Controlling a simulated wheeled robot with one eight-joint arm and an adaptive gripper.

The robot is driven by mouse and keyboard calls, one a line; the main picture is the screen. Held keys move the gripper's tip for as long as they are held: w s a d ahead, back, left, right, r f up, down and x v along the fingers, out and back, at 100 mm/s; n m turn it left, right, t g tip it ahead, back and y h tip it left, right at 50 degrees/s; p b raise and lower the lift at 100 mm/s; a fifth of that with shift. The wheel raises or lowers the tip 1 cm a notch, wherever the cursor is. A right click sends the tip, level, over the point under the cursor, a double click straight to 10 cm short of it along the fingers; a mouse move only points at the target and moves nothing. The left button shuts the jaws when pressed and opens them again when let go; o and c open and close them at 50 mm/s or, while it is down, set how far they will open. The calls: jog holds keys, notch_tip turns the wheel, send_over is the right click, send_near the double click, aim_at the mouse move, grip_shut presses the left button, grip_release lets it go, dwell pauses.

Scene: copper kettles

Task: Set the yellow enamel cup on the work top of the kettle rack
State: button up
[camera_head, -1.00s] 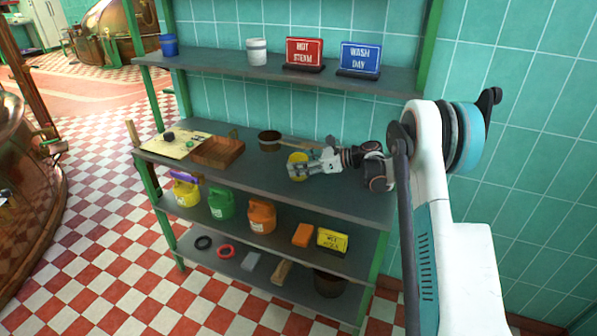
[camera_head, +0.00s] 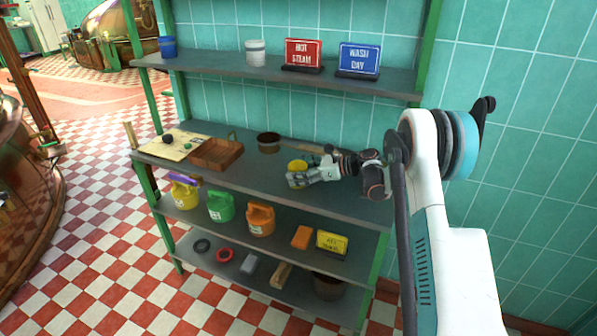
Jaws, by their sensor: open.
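The yellow enamel cup (camera_head: 297,165) stands on the work top (camera_head: 253,185) of the kettle rack, right of the middle. Its lower part is hidden behind my gripper. My gripper (camera_head: 291,180) is open, in front of the cup and a little nearer the work top's front edge. The fingers point left and do not appear to be around the cup. I cannot tell whether they still touch it.
A wooden tray (camera_head: 216,154), a cream sheet (camera_head: 174,146) and a dark brown pot (camera_head: 268,142) are on the work top to the left. A shelf above holds a red sign (camera_head: 302,53) and a blue sign (camera_head: 358,59). Watering cans stand on the shelf below.

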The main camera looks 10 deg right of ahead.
jog(key=shift+r, duration=0.15)
jog(key=p+v, duration=0.2)
jog(key=v, duration=0.5)
jog(key=shift+s+d, duration=0.15)
jog(key=shift+d, duration=0.05)
jog(key=s+a+r+n+g+h, duration=0.1)
jog(key=s+a+r+n+h, duration=0.3)
jog(key=s+r, duration=0.4)
jog(key=s+a+r+n+h, duration=0.2)
jog(key=s+a+r+n, duration=0.35)
jog(key=s+r, duration=0.3)
jog(key=s+d+f+n+t+h, duration=0.1)
jog(key=s+n+h, duration=0.5)
jog(key=s+n, duration=0.8)
jog(key=s+d, duration=0.1)
jog(key=s, duration=1.2)
jog(key=shift+d+f+h, duration=0.3)
jog(key=shift+d+f, duration=0.05)
jog(key=shift+d, duration=0.05)
